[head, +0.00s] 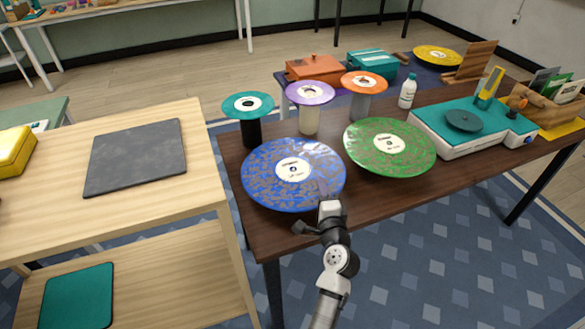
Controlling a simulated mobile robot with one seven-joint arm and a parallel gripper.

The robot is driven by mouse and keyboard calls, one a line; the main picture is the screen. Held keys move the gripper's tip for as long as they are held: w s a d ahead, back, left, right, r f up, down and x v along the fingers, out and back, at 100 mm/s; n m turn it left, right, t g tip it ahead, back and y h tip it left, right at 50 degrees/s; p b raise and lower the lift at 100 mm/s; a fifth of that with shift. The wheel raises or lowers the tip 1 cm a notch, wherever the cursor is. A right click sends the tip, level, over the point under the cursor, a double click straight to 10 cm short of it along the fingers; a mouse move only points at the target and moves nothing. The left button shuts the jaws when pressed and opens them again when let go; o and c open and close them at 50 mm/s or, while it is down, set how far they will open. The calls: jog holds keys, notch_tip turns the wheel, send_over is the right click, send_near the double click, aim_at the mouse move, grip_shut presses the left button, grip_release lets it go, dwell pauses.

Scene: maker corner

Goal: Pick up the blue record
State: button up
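The blue record (285,186), speckled with grey-brown and with a white label, is near the front left corner of the dark wooden table (385,199). What holds it up underneath is hidden. My gripper (318,226) is at the record's near edge, slightly right of its middle, and overlaps the rim in the head view.
A green record (400,158) is close on the right. Teal (235,106), purple (300,92) and orange (370,82) discs top stands behind. A white bottle (407,92) and a teal turntable (480,120) are farther right. A light wooden table (60,205) stands left across a narrow gap.

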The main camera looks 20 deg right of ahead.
grip_shut()
jog(key=shift+r, duration=0.1)
